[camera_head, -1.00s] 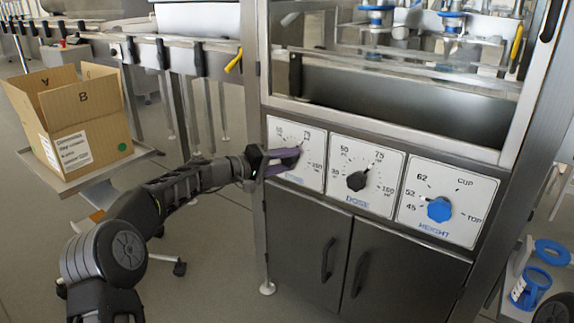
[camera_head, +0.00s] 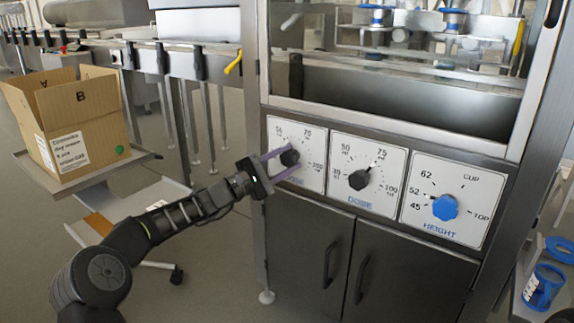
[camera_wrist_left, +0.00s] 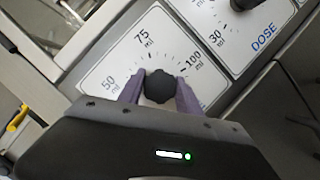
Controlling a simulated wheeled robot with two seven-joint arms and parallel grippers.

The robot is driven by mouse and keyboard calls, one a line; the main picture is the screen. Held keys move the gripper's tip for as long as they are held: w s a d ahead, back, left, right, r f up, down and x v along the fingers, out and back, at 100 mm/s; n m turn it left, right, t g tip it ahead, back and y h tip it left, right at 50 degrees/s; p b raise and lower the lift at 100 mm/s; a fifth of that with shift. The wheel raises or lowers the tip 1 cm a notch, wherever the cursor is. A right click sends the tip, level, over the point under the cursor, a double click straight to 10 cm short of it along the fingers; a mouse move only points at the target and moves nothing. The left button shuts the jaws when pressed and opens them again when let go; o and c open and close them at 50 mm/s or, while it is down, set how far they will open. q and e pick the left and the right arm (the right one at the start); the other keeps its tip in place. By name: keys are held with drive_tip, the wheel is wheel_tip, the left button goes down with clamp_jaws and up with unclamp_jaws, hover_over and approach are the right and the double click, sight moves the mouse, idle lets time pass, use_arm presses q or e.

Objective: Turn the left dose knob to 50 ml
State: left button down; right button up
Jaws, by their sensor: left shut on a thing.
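The left dose knob (camera_head: 289,158) is a black round knob on a white dial plate (camera_head: 311,146) marked 50, 75 and 100 ml. My left gripper (camera_head: 282,163) has its purple fingers on either side of this knob and is shut on it. The knob also shows between the fingers in the left wrist view (camera_wrist_left: 160,86), with the 50, 75 and 100 marks visible around it. The knob's pointer is hard to make out. My right gripper is not in view.
A second dose knob (camera_head: 358,179) and a blue height knob (camera_head: 445,207) are to the right on the same panel. Cabinet doors (camera_head: 308,245) are below. A cardboard box (camera_head: 85,118) stands on a shelf at the left.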

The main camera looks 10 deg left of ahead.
use_arm(q)
drive_tip(key=shift+n+t+b, duration=0.4)
drive_tip(key=shift+n+t, duration=0.2)
drive_tip(key=shift+n, duration=0.9)
drive_tip(key=c, duration=0.8)
unclamp_jaws()
drive_tip(key=p+v, duration=0.2)
drive_tip(key=v, duration=0.5)
drive_tip(key=shift+s+a+f, duration=0.1)
drive_tip(key=shift+s+a, duration=0.1)
drive_tip(key=shift+s, duration=0.15)
